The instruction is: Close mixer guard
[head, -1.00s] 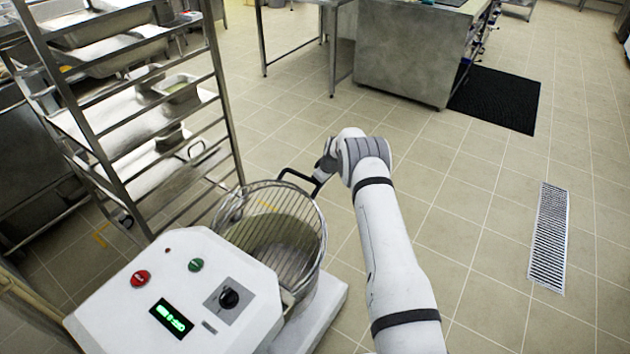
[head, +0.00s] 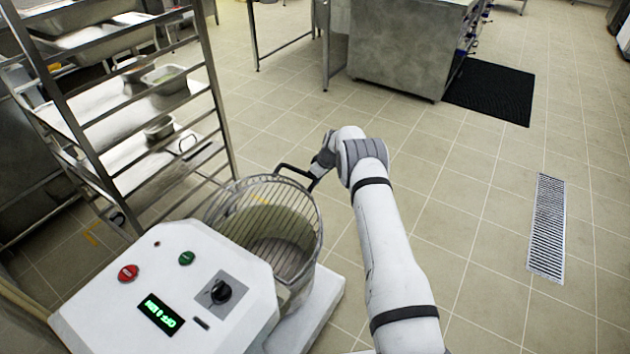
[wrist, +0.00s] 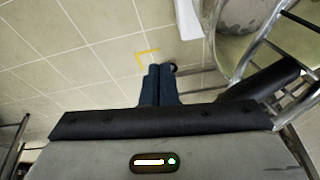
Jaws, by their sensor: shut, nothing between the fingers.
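The mixer (head: 215,262) has a white head, lower left in the head view. Its wire guard (head: 318,215) curves around the bowl (head: 285,268), whose inside shows through the bars. I cannot tell how far the guard is from fully closed. A black handle (head: 294,169) sticks out from the guard's far side toward my gripper (head: 316,172). In the wrist view my gripper (wrist: 160,85) is shut and empty, with its dark fingers together. The handle (wrist: 262,82) passes to the right of the fingers. I cannot tell whether it touches the gripper.
A metal rack (head: 215,95) with trays stands close to the left of the guard. A steel counter (head: 400,50) stands at the back, with a black mat (head: 492,93) beside it. The tiled floor on the right is clear around a drain grate (head: 547,228).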

